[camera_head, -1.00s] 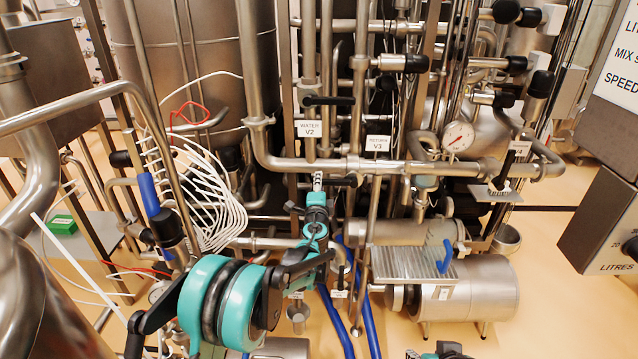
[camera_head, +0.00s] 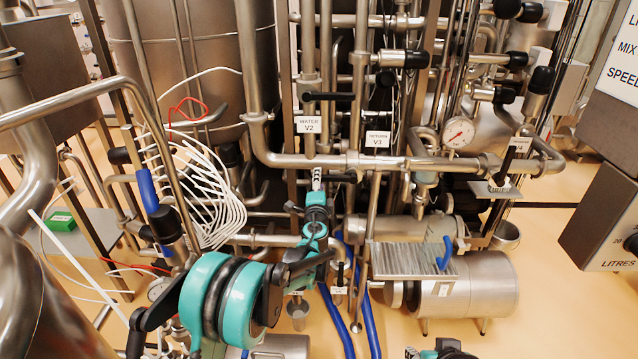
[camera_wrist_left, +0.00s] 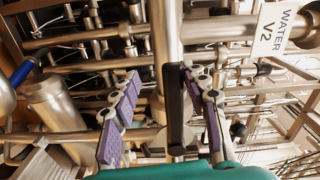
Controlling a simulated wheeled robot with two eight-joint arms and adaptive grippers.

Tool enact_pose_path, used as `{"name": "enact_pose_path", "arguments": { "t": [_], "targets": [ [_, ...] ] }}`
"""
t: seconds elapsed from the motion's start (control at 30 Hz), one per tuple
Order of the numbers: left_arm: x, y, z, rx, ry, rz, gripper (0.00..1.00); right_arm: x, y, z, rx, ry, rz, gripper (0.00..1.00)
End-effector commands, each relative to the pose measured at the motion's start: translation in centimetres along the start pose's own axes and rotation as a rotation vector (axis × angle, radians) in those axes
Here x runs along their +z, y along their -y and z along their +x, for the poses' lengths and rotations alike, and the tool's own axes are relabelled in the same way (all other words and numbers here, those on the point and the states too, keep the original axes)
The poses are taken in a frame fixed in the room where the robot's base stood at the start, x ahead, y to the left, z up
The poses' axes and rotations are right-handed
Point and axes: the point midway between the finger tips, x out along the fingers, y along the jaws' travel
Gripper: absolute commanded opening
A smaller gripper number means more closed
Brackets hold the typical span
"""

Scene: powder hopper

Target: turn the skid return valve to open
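The RETURN V3 label (camera_head: 377,139) hangs on the pipework in the middle of the head view. Below and left of it is a horizontal black lever handle (camera_head: 342,178), apparently this valve's. My left gripper (camera_head: 317,178) comes up from below at the handle's left end. In the left wrist view the black handle (camera_wrist_left: 177,108) stands between the purple-padded fingers of my left gripper (camera_wrist_left: 165,115). The fingers are apart; the handle is close to the right finger, and contact is unclear. My right gripper (camera_head: 440,353) shows only partly at the bottom edge; its fingers are unclear.
The WATER V2 label (camera_head: 308,124) and its black handle (camera_head: 328,97) sit just above. A pressure gauge (camera_head: 458,132) and another black lever (camera_head: 512,160) are to the right. A steel motor (camera_head: 480,285) and blue hoses (camera_head: 368,315) lie below. Pipes crowd the gripper.

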Motion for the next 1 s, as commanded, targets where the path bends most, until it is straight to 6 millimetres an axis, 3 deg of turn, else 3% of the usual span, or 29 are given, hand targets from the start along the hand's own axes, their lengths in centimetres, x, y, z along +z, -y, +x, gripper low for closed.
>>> {"name": "enact_pose_path", "arguments": {
  "t": [0.27, 0.7, 1.0],
  "targets": [
    [0.1, 0.1, -1.2, 0.0, 0.002, 0.0, 0.4, 0.0, 0.0, 0.0, 0.0, 0.0, 0.0, 0.4],
    [0.0, 0.1, -10.2, -0.001, 0.001, 0.0, 0.4, 0.0, 0.0, 0.0, 0.0, 0.0, 0.0, 0.4],
    [-0.1, 0.0, -12.2, -0.001, 0.0, 0.0, 0.4, 0.0, 0.0, -0.1, 0.0, 0.0, 0.0, 0.4]
  ]
}}
